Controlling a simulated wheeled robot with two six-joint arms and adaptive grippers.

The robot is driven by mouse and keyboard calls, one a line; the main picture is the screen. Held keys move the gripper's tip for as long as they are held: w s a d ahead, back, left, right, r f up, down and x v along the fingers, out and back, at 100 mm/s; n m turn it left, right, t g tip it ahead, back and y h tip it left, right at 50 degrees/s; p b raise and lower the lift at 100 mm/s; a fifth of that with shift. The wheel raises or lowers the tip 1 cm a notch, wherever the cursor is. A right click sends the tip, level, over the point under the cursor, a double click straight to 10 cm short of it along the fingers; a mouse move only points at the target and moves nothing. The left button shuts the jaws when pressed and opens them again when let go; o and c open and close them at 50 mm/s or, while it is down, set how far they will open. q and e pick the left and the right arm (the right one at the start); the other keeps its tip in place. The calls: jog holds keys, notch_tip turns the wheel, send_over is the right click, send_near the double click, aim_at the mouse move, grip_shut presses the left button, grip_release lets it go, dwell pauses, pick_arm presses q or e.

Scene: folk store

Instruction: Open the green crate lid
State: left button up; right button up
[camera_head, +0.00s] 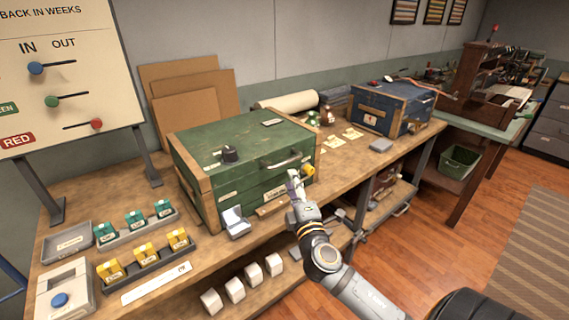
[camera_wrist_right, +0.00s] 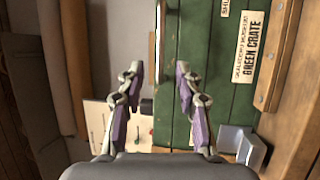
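The green crate (camera_head: 228,160) stands on the wooden bench with its lid (camera_head: 240,135) shut. A metal handle (camera_head: 283,161) runs along the lid's front edge. In the right wrist view the green crate front (camera_wrist_right: 205,55) fills the right side, with its label (camera_wrist_right: 249,47) turned sideways. The handle (camera_wrist_right: 157,40) shows as a thin upright bar there, beyond the fingertips. My right gripper (camera_head: 293,183) is in front of the crate, near the handle. In the right wrist view the gripper (camera_wrist_right: 157,72) is open, with nothing visibly held. My left gripper is not in view.
A small silver box (camera_head: 235,222) stands before the crate. Green and yellow blocks are in trays at left. A blue crate (camera_head: 392,107) stands farther right.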

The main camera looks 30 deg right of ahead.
aim_at(284, 163)
jog(key=p+x, duration=0.2)
jog(key=x, duration=0.7)
grip_shut()
jog(key=shift+f, duration=0.1)
